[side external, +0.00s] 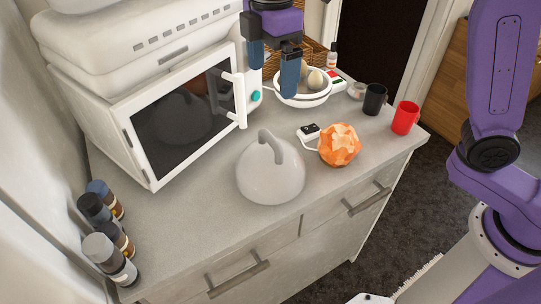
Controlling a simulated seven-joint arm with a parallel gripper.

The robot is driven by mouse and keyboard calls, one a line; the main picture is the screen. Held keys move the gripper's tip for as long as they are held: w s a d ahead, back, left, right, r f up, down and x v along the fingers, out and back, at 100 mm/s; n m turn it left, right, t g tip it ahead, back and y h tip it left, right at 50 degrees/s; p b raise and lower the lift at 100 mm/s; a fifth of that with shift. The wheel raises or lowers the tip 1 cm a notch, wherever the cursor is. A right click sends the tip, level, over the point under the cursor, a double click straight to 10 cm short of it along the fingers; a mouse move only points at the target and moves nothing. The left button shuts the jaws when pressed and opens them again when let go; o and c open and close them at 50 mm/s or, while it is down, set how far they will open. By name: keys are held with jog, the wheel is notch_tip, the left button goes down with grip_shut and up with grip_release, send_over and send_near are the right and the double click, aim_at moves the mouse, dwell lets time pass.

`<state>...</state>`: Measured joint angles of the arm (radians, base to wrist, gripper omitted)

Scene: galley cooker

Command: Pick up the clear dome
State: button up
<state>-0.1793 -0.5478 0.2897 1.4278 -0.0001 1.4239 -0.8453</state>
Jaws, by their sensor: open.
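The clear dome (270,176) stands on the grey counter in front of the microwave. It looks pale and see-through, with an arched handle (270,138) on top. My gripper (272,80) is open and empty, pointing down. It is above and behind the dome in the picture, near the microwave's right side and the white bowl. The gripper is clear of the dome; its exact height over the counter is hard to tell.
A microwave (190,115) fills the back left. An orange faceted object (340,145) sits right of the dome. A white bowl (303,97), black cup (375,99) and red mug (405,118) stand at the back right. Several bottles (110,250) stand front left. The counter (190,225) between is clear.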

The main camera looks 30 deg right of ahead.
send_over(270, 136)
jog(key=f, duration=1)
jog(key=shift+w+d, duration=0.2)
jog(key=shift+d, duration=0.1)
jog(key=shift+s+a+f, duration=0.1)
jog(key=shift+a+f, duration=0.05)
jog(key=shift+f, duration=1.25)
jog(key=shift+s+a+f, duration=0.1)
jog(key=shift+f, duration=1.25)
jog(key=c, duration=1.1)
jog(key=shift+r, duration=0.15)
